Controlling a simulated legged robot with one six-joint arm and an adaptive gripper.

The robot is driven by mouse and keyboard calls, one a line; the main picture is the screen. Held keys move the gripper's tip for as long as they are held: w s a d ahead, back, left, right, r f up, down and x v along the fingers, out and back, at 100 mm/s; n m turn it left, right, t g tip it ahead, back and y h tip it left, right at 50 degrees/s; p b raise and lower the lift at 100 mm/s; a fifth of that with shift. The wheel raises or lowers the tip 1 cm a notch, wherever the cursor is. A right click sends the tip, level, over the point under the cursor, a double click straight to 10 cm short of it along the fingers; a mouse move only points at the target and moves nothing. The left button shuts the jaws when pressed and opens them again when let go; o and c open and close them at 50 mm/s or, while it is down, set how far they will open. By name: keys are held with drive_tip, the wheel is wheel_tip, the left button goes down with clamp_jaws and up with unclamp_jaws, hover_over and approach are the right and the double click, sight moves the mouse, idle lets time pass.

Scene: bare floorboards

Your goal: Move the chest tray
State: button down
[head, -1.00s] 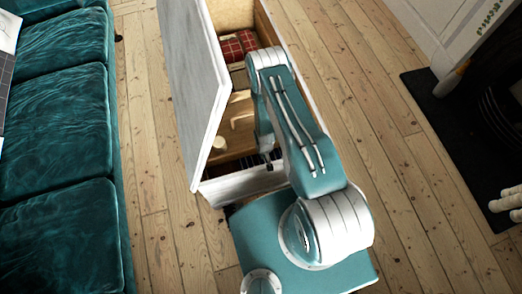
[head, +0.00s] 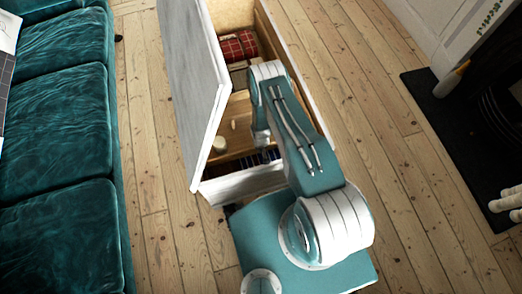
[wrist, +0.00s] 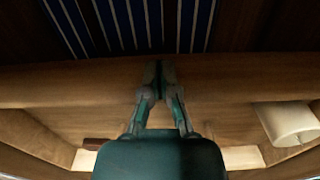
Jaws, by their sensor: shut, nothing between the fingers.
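The open chest (head: 245,182) stands on the floor, its white lid (head: 190,80) raised on the left. The wooden chest tray (head: 240,128) lies inside it, partly hidden by my arm. In the wrist view the tray's wooden edge (wrist: 60,88) runs across the picture. My gripper (wrist: 158,68) is shut and empty, its fingertips at that edge; I cannot tell whether they touch it. In the head view my gripper (head: 267,155) is low inside the chest's near end. A white cylinder (wrist: 288,123) lies in the tray, and it also shows in the head view (head: 219,144).
Dark blue striped cloth (wrist: 150,25) lies beyond the tray edge in the wrist view. A red plaid item (head: 238,46) is at the chest's far end. A teal sofa (head: 60,150) stands at the left, and a dark hearth (head: 440,115) at the right. Floorboards between are clear.

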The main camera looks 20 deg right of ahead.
drive_tip(key=w, duration=1.4)
drive_tip(key=shift+w, duration=0.35)
drive_tip(key=shift+s, duration=0.1)
